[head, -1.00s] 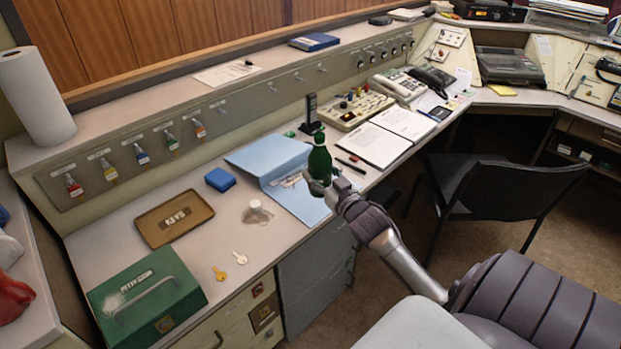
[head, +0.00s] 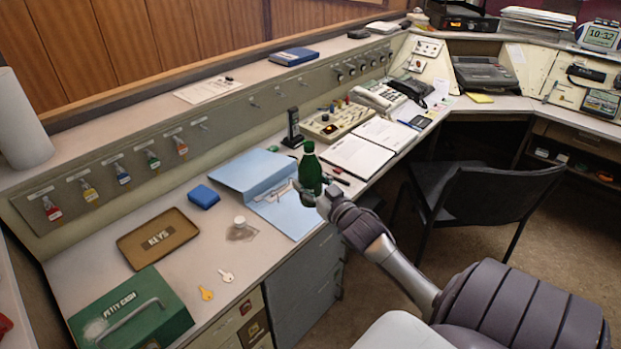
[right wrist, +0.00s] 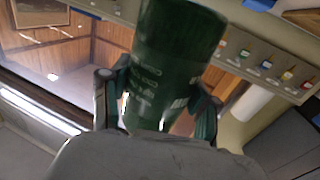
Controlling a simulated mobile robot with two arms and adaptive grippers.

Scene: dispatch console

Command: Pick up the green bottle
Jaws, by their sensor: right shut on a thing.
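The green bottle (head: 310,168) stands upright near the desk's front edge in the head view, in front of the blue folder (head: 249,174). My right gripper (head: 309,188) is shut on the lower part of the bottle. In the right wrist view, the bottle (right wrist: 172,62) fills the space between the two fingers of my right gripper (right wrist: 157,105). Printed text shows on its side. I cannot tell for certain whether its base clears the desk. My left gripper is in neither view.
An open notebook (head: 355,158) and a console with buttons (head: 335,120) lie behind the bottle. A black upright handset (head: 293,128) stands close behind it. A keys tray (head: 158,238) and green cash box (head: 130,310) are at left. A black chair (head: 480,195) stands at right.

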